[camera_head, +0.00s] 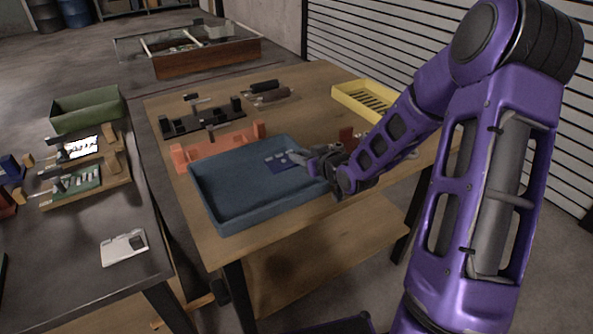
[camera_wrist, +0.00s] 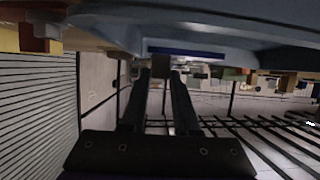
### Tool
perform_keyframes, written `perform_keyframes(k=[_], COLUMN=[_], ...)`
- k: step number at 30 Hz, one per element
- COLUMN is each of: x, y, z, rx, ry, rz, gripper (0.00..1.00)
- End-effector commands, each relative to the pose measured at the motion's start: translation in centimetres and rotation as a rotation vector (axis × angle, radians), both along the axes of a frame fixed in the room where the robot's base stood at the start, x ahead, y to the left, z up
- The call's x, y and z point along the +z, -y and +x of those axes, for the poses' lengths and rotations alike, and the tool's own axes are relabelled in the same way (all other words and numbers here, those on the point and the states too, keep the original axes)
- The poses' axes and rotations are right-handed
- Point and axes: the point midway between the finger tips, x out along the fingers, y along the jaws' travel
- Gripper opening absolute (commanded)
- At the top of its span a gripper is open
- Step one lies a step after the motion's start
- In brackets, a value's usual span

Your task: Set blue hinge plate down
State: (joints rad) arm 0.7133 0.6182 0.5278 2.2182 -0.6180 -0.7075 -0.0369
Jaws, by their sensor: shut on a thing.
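The blue hinge plate (camera_head: 282,161) is a small dark blue plate with light round holes, over the back right part of the blue tray (camera_head: 228,215). My gripper (camera_head: 304,158) reaches in from the right and is shut on the plate's right side. I cannot tell whether the plate touches the tray floor. In the wrist view, my gripper's two dark fingers (camera_wrist: 168,76) point at the plate, which shows as a thin blue edge (camera_wrist: 187,53). The tray's underside or wall (camera_wrist: 230,35) fills the top of that view.
An orange-red rack (camera_head: 218,148) stands behind the tray, with a black fixture (camera_head: 203,121) beyond it. A yellow tray (camera_head: 364,100) sits at the back right. A left table holds a green bin (camera_head: 86,110) and a white plate (camera_head: 124,247). Bare wood (camera_head: 305,92) shows at the back.

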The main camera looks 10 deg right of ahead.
Motion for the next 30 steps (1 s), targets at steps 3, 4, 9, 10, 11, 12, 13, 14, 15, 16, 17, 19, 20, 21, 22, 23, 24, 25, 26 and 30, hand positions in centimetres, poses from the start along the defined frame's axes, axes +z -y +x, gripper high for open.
perform_keyframes(k=[3,4,9,10,11,12,13,14,15,16,17,19,20,21,22,23,24,25,26,30], x=[-1.0,-1.4,-3.8,-3.8,-3.8,-3.8,-3.7,-3.7,-3.7,-3.7,-3.8,-4.0,-4.1,-4.2,-4.1,-4.1,-4.1,-4.1,-4.1,-4.1], y=[0.0,0.0,0.0,0.0,0.0,0.0,0.0,0.0,0.0,0.0,0.0,0.0,0.0,0.0,0.0,0.0,0.0,0.0,0.0,0.0], z=[0.0,0.0,0.0,0.0,0.0,0.1,0.1,0.1,0.1,0.1,0.1,0.0,0.0,0.0,0.0,0.0,0.0,0.0,0.0,0.0], rx=[-0.001,-0.001,0.000,-0.001,-0.001,-0.001,-0.001,-0.001,-0.001,-0.001,-0.001,-0.001,-0.001,-0.001,-0.001,-0.001,-0.001,-0.001,-0.001,-0.001], ry=[-0.001,-0.001,0.000,0.001,0.002,0.003,0.003,0.003,0.003,0.003,0.002,0.002,0.002,0.001,0.001,0.001,0.001,0.001,0.001,0.001], rz=[0.002,0.002,0.001,0.000,0.000,0.000,0.000,0.000,0.000,0.000,-0.001,-0.001,0.000,0.000,0.000,0.000,0.000,0.000,0.000,0.000], gripper=[0.00,0.00,0.00,0.00,0.00,0.00,0.00,0.00,0.00,0.00,0.00,0.00,0.00,0.31,0.36,0.42,0.49,0.55,0.59,0.59])
